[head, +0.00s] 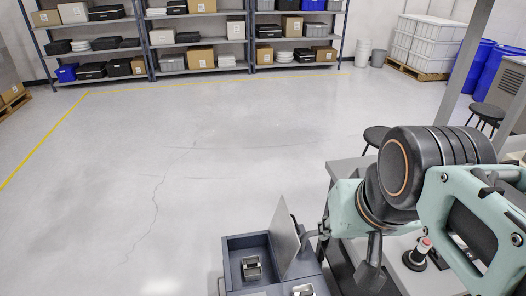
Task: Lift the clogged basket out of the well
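A dark grey box (233,243) with open compartments stands at the bottom centre in the head view. A small square metal piece (251,267), possibly the basket, sits in its left compartment. A similar metal piece (303,291) shows at the bottom edge, partly cut off. I cannot tell which is the clogged basket or which opening is the well. A thin grey panel (284,238) stands tilted over the box.
A grey table (349,168) stands beside the box, under my arm. A stool (376,137) and a post stand behind. The floor to the left is clear; loaded shelves (150,62) line the far wall.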

